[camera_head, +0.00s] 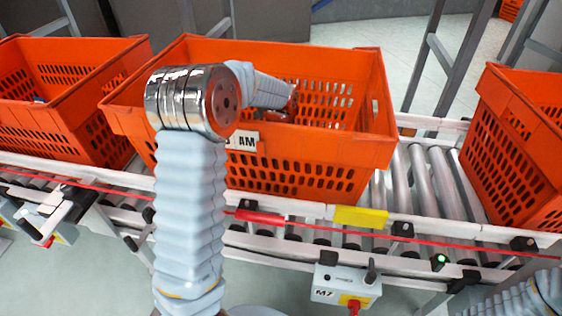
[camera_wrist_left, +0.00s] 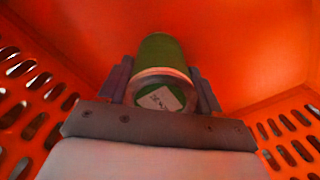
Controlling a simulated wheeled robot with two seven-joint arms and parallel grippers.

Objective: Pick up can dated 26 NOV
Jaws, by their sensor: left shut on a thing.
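In the left wrist view a green can (camera_wrist_left: 163,50) with a pale rim and a white label on its end sits between the two fingers of my left gripper (camera_wrist_left: 161,85), which is shut on it. The print on the label is too small and blurred to read. Orange tote walls surround the can in that view. In the head view my left arm reaches over the front wall of the middle orange tote (camera_head: 300,165). My left gripper is mostly hidden there behind the arm and tote. My right gripper is not in view; part of my right arm shows at the lower right.
Another orange tote (camera_head: 75,130) stands at the left and one (camera_head: 525,165) at the right, all on a roller conveyor (camera_head: 425,185). A control box (camera_head: 345,288) hangs on the conveyor's front side. The rollers between the middle and right totes are bare.

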